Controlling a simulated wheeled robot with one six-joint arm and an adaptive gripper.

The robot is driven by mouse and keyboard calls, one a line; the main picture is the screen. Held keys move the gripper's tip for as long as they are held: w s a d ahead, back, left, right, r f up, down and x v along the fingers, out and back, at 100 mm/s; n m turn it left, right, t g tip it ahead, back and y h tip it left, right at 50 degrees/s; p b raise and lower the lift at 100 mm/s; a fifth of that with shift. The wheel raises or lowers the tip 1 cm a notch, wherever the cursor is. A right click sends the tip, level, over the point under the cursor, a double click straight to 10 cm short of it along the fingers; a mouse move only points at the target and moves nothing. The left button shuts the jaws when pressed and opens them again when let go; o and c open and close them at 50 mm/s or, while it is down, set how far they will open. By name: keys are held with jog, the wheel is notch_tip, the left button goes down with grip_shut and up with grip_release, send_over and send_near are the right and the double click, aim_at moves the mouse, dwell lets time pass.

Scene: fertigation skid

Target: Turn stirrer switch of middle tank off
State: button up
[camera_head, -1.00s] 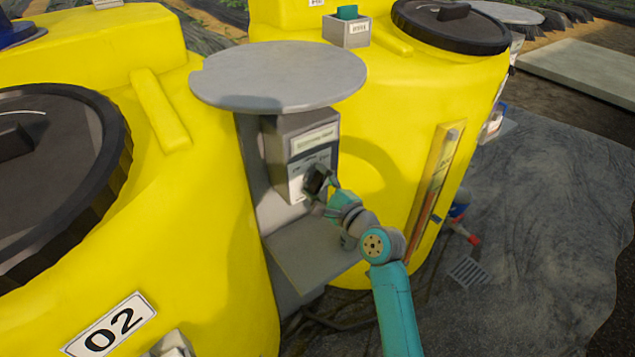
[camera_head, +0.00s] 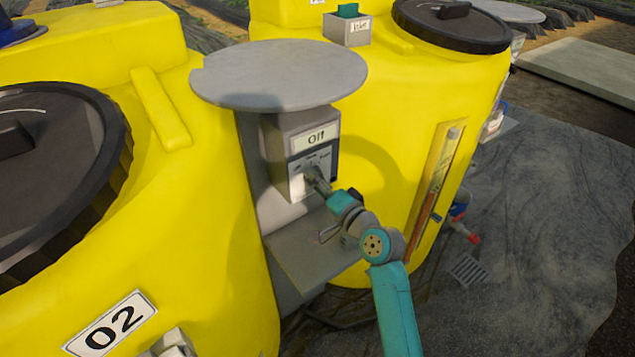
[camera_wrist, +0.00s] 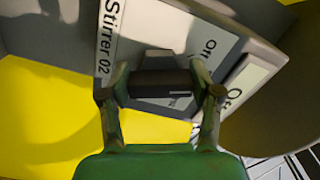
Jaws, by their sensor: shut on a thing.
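The grey stirrer switch box (camera_head: 297,165) hangs under a round grey cover between two yellow tanks. Its display (camera_head: 315,138) reads "Off". In the wrist view the panel carries the label "Stirrer 02" (camera_wrist: 108,42) and the display (camera_wrist: 243,88) shows at the right, partly cut by the angle. My gripper (camera_head: 317,180) is at the lower part of the box front. In the wrist view its two fingers stand either side of the dark switch knob (camera_wrist: 158,84) and are shut on it. The fingers partly hide the panel's markings.
The tank marked 02 (camera_head: 215,240) stands at the left, another yellow tank (camera_head: 385,130) at the right. The round grey cover (camera_head: 280,72) overhangs the box. A grey shelf (camera_head: 310,250) lies below it. The paved ground (camera_head: 550,210) at the right is mostly open.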

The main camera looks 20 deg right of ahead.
jog(key=shift+f+n, duration=0.2)
jog(key=shift+n, duration=2)
jog(key=o, duration=1.2)
jog(key=shift+c, duration=0.2)
jog(key=shift+s+d, duration=0.1)
jog(key=v, duration=1.2)
jog(key=shift+r, duration=0.1)
